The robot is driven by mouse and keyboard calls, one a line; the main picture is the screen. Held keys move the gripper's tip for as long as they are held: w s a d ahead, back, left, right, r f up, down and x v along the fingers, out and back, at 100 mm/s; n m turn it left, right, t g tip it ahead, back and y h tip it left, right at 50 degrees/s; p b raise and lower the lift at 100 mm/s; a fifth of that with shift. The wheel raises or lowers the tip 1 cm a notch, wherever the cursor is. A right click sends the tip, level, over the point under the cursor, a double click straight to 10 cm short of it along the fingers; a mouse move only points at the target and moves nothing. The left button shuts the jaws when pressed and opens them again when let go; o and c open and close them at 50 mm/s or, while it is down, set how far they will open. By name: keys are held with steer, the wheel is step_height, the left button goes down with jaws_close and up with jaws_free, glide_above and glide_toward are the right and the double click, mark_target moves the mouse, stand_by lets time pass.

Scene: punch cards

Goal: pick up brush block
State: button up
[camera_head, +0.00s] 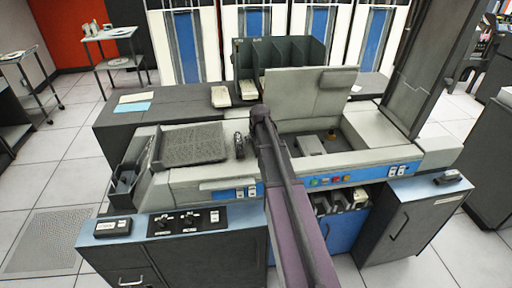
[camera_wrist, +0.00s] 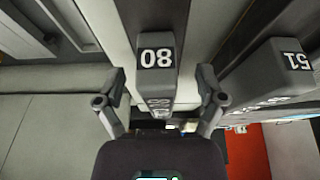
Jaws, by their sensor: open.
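In the wrist view, a dark grey block (camera_wrist: 157,58) carries a white "80", upside down in the picture. It looks like the brush block, but I cannot be sure. My gripper (camera_wrist: 162,84) is open, with one finger on either side of the block's lower end. A gap shows on both sides, and nothing is held. In the head view, my arm reaches over the middle of the card machine (camera_head: 215,178). There my fingers and the block cannot be made out clearly behind the arm.
A second dark grey part marked "51" (camera_wrist: 290,62) is at the right of the wrist view. In the head view, a raised grey lid (camera_head: 308,95) and a dark slotted rack (camera_head: 283,58) stand behind the arm. A ribbed plate (camera_head: 190,143) lies left.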

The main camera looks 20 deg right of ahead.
steer(key=shift+w+f, duration=0.15)
steer(key=shift+f, duration=0.25)
stand_by(0.3)
jaws_close()
